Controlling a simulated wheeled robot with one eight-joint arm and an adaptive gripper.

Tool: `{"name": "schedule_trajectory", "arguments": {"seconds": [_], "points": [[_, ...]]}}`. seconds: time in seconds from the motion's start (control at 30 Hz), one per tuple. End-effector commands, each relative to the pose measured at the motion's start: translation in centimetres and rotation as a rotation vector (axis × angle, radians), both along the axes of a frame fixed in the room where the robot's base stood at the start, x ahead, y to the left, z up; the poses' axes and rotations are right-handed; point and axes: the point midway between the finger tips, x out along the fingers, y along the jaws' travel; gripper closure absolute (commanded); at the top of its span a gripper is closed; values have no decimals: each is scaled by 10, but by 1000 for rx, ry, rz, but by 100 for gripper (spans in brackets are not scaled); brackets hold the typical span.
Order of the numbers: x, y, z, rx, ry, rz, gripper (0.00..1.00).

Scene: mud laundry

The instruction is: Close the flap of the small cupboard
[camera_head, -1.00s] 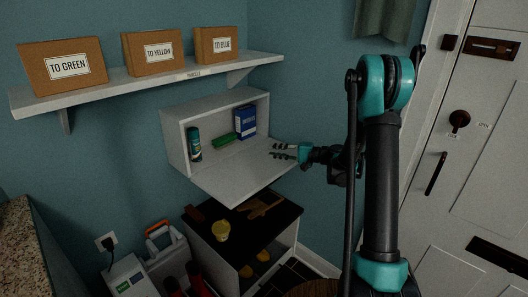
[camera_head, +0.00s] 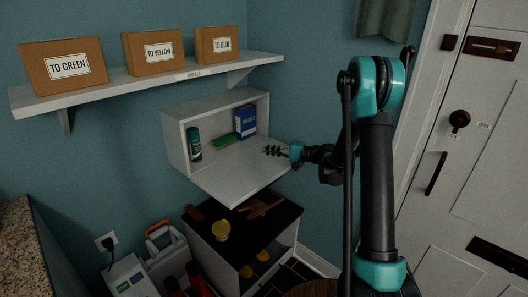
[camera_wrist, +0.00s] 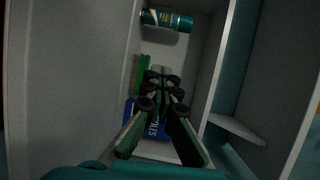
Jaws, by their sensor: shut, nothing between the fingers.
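The small white cupboard (camera_head: 176,150) hangs on the blue wall, its front open. Its flap (camera_head: 232,186) is folded down and slopes outward from the cupboard's lower edge. In the wrist view the flap (camera_wrist: 65,90) appears to be the large grey panel on the left. My gripper (camera_head: 268,151) is shut and empty, above the flap near its right side, pointing left. The wrist view shows the fingers (camera_wrist: 161,92) in front of the open cupboard; I cannot tell whether they touch the flap.
The cupboard holds a teal can (camera_head: 194,144), a green item (camera_head: 223,139) and a blue box (camera_head: 245,122). A shelf (camera_head: 150,79) with cardboard boxes is above. A panelled door (camera_head: 475,150) is at right.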

Motion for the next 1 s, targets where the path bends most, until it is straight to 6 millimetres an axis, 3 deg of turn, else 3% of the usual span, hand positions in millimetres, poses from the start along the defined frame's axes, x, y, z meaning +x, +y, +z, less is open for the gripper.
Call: {"name": "schedule_trajectory", "arguments": {"seconds": [0.2,0.37,0.67,0.83,1.0], "points": [[0,0,0,0,0,0,100],[0,0,0,0,0,0,81],[0,-1,0,0,0,0,81],[-4,-16,2,0,0,-2,81],[-12,-47,6,0,0,-4,81]]}}
